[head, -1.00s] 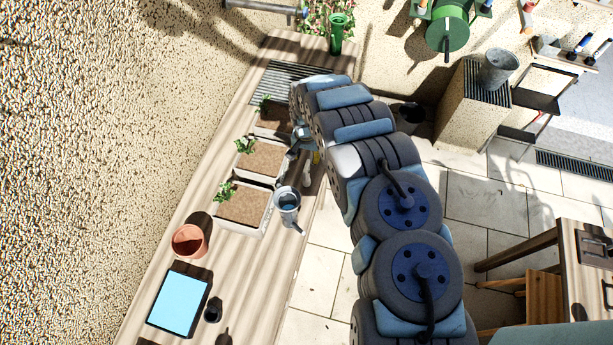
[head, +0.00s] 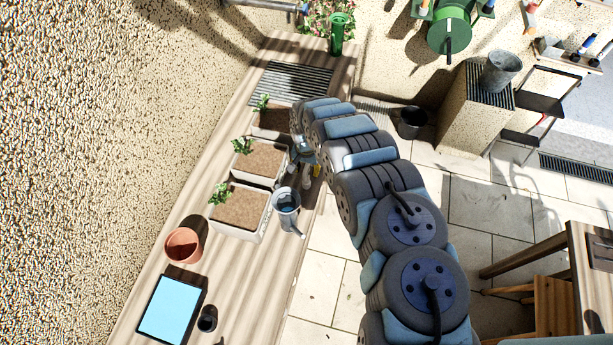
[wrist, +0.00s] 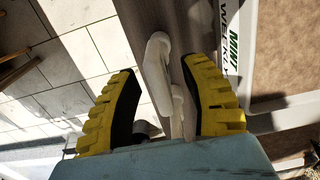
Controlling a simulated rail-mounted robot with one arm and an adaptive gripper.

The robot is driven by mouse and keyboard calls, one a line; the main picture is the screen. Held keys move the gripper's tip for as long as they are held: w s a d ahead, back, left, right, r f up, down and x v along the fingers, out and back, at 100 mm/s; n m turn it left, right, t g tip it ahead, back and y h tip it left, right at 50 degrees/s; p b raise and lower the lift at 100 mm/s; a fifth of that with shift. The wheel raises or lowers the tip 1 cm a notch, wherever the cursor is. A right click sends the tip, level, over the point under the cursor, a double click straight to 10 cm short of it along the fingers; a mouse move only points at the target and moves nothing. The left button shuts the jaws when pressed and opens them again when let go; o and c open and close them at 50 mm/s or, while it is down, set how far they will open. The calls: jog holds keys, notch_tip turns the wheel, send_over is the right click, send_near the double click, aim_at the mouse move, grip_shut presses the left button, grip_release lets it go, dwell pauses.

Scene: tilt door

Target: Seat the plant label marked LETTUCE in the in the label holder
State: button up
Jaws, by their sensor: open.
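My gripper (wrist: 161,68) is open in the wrist view, with a yellow ridged finger on each side. A white, narrow, rounded piece (wrist: 157,70) shows between the fingers, with another pale piece behind it nearer the palm. I cannot tell whether either is the LETTUCE label or part of a holder, and no LETTUCE lettering is readable. A white planter wall (wrist: 231,50) at the right carries the words MINT and WEEKLY. In the head view my gripper (head: 308,168) is small and partly hidden by my arm, beside the planters' right side.
Soil-filled planters, including the near planter (head: 252,232), line the wooden bench (head: 250,285). A metal watering can (head: 286,205) stands close to my gripper. A terracotta pot (head: 182,246), blue-topped box (head: 170,308) and dark cup (head: 207,320) are nearer. Tiled floor lies right of the bench.

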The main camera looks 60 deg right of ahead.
grip_shut()
jog(key=shift+r, duration=0.15)
jog(key=shift+r+p, duration=1.5)
jog(key=shift+r, duration=0.4)
